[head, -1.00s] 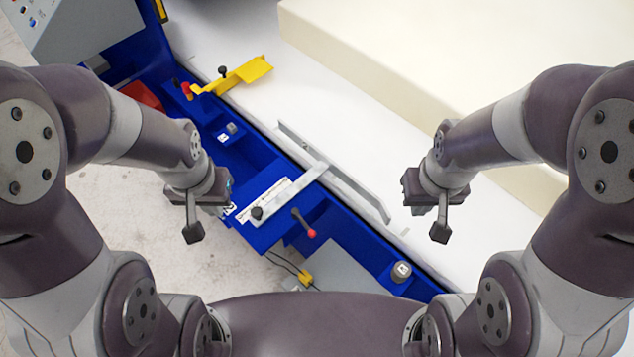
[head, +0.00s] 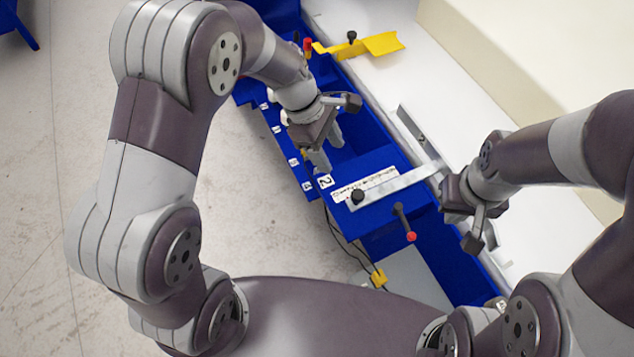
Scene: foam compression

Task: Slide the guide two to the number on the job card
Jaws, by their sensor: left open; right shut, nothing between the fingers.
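Guide two is a grey metal bar (head: 408,179) lying across a blue bracket, with a long grey fence plate (head: 408,122) at its far end and a black knob (head: 357,196) at its near end. A white scale strip (head: 372,184) runs beside the bar; its figures are too small to read. A white label with a 2 (head: 325,181) is at the bracket's left. My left gripper (head: 329,158) is open and empty, above the blue frame just left of the bracket. No job card is readable.
A yellow guide (head: 380,44) with a black knob stands further back. A large cream foam block (head: 520,50) rests on the white table at the right.

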